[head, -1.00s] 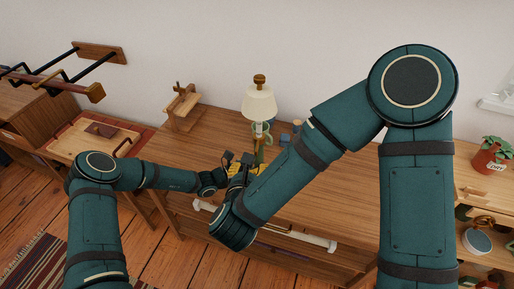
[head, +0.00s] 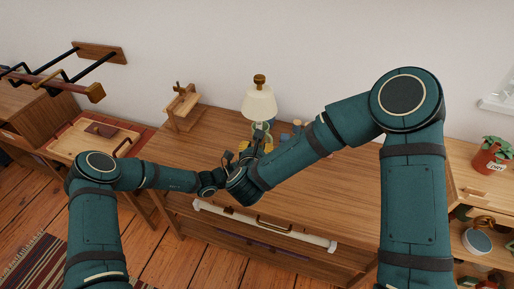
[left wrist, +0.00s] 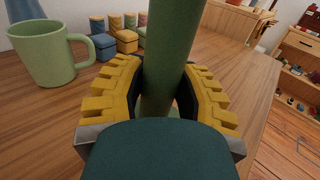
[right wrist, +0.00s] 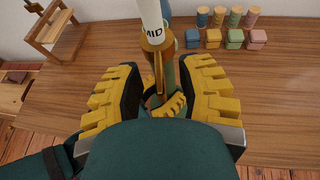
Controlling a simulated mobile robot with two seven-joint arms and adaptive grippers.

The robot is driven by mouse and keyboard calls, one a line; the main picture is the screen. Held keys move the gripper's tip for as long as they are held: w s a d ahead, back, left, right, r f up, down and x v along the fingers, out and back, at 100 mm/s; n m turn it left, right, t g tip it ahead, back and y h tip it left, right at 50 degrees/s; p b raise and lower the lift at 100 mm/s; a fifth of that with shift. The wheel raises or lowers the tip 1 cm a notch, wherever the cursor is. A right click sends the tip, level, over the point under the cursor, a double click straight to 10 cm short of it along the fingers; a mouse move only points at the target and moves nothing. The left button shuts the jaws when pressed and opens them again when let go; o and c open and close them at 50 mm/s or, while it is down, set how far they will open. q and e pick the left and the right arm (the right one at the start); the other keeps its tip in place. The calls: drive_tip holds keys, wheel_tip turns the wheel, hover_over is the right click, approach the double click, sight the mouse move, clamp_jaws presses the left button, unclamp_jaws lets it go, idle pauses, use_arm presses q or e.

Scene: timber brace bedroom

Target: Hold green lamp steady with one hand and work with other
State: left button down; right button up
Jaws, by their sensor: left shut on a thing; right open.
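The green lamp stands on the wooden desk with a cream shade (head: 259,104) and a brass finial on top. My left gripper (left wrist: 168,95) is shut around its green stem (left wrist: 165,50). In the right wrist view a white sleeve marked "MID" (right wrist: 151,22) rises above a brass fitting (right wrist: 157,58) on the lamp. My right gripper (right wrist: 158,95) is open, its fingers on either side of the lamp just below the sleeve. The left gripper's yellow fingers show between and beyond them. Whether the right fingers touch the lamp, I cannot tell.
A green mug (left wrist: 48,52) stands close to the left gripper. Several coloured boxes and jars (right wrist: 235,38) stand behind the lamp. A wooden stand (head: 181,108) is at the desk's back left. The desk (head: 345,190) is clear on the right.

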clamp_jaws()
drive_tip(key=shift+w+d, duration=0.1)
drive_tip(key=shift+d, duration=0.05)
idle(0.4)
